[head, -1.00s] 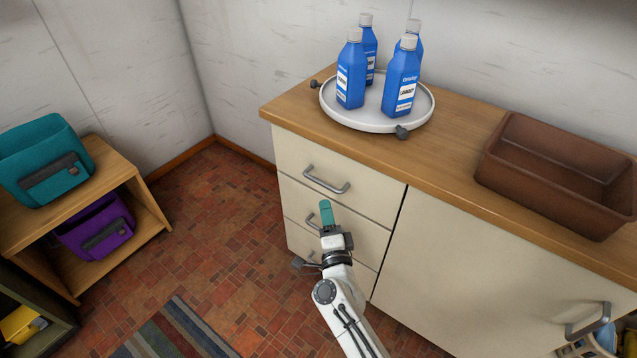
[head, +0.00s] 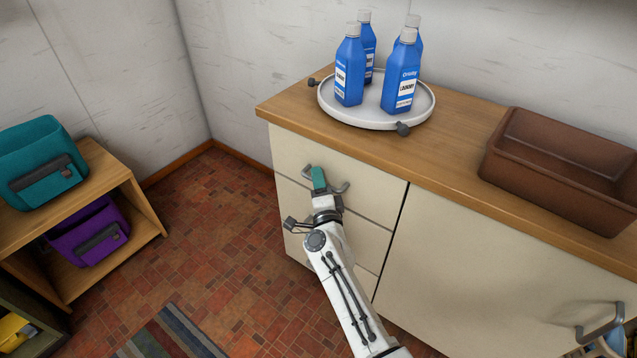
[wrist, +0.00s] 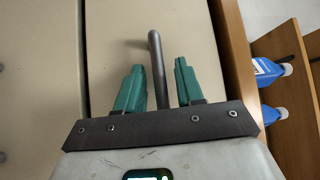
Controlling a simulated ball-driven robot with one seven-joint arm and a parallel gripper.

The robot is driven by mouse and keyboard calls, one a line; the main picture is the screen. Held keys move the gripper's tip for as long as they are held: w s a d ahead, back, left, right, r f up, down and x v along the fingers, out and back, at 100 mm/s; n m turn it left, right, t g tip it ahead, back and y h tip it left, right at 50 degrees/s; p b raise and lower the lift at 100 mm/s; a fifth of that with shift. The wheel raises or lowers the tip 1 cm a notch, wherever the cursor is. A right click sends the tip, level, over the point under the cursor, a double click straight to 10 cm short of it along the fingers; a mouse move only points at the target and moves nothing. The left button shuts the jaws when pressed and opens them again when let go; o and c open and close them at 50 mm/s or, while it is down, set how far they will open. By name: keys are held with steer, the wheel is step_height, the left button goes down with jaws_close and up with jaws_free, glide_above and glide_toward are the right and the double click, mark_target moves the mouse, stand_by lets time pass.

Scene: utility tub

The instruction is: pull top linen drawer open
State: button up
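The top drawer (head: 375,196) is the highest of the cream drawers at the cabinet's left end, and it looks closed. Its grey bar handle (head: 344,188) is partly hidden behind my gripper (head: 319,179) in the head view. In the wrist view, my gripper's two teal fingers (wrist: 158,85) are apart, with the handle (wrist: 154,42) between them. The handle is nearer the left finger.
A wooden countertop (head: 450,160) overhangs the drawers. It bears a white round tray (head: 360,118) with several blue bottles and a brown bin (head: 550,185). A cabinet door (head: 455,270) is right of the drawers.

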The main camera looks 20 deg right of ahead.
jaws_close()
stand_by(0.3)
steer(key=s+a+p, duration=0.4)
steer(key=s+a, duration=0.4)
steer(key=a, duration=0.4)
steer(key=s+a+p, duration=0.5)
steer(key=s+a, duration=0.4)
steer(key=a, duration=0.2)
steer(key=shift+s+a, duration=0.25)
steer(key=shift+a, duration=0.15)
steer(key=shift+f, duration=0.1)
jaws_free()
